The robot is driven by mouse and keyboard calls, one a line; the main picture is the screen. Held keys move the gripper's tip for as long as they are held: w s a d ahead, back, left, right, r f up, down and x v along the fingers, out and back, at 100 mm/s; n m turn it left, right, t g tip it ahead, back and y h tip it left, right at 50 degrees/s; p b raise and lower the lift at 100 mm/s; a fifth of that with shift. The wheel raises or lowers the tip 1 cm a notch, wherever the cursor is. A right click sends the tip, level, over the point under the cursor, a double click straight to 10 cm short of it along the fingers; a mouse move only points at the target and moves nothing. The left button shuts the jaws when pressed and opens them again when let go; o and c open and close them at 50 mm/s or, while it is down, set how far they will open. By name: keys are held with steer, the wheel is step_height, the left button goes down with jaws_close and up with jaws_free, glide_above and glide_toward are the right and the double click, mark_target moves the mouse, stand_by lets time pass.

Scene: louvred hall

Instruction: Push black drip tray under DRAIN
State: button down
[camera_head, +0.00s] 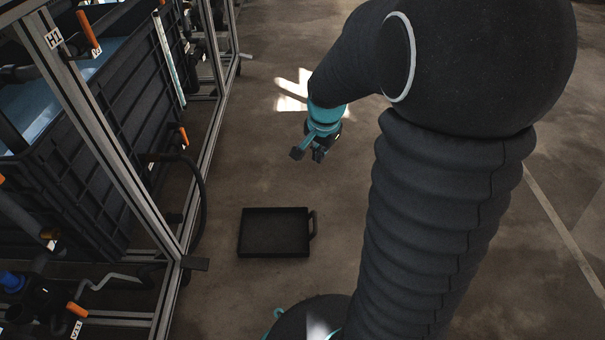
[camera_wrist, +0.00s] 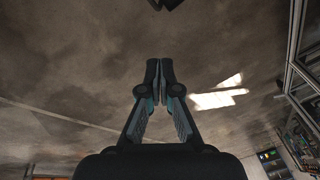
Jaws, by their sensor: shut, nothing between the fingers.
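The black drip tray (camera_head: 274,252) lies flat on the floor in the head view, to the right of the metal frame, with its handle on its right side. At the top edge of the wrist view a dark piece (camera_wrist: 168,3) shows, too cut off to tell what it is. My gripper (camera_head: 307,156) is beyond the tray and above the floor, apart from it. In the wrist view my gripper (camera_wrist: 159,65) has its fingers together with nothing between them. I cannot read a DRAIN label in either view.
A metal frame (camera_head: 103,133) with a large dark tank (camera_head: 115,120), pipes and orange-handled valves stands on the left. A label H1 (camera_head: 53,38) is on its post. A black hose (camera_head: 203,200) bows out from the frame near the tray. The floor around the tray's far side is clear.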

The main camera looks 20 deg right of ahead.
steer(key=w+d+f+m+g, duration=0.1)
steer(key=d+f+m, duration=0.2)
steer(key=f, duration=1)
steer(key=w+d+f+m+b, duration=0.1)
steer(key=w+d+f+m, duration=0.1)
steer(key=f, duration=1.1)
steer(key=w+d+f+m+g+b, duration=0.1)
steer(key=d+f+m, duration=0.3)
steer(key=f, duration=1)
steer(key=shift+w+m+g, duration=0.3)
steer(key=shift+w+m, duration=0.1)
steer(key=shift+w, duration=0.35)
steer(key=shift+w+a+r, duration=0.1)
steer(key=shift+w+a, duration=0.1)
steer(key=shift+a, duration=0.4)
steer(key=shift+w+a+r, duration=0.1)
steer(key=shift+w+a, duration=0.05)
steer(key=shift+a, duration=0.45)
steer(key=shift+w+a, duration=0.15)
steer(key=shift+a, duration=0.55)
steer(key=shift+a, duration=0.1)
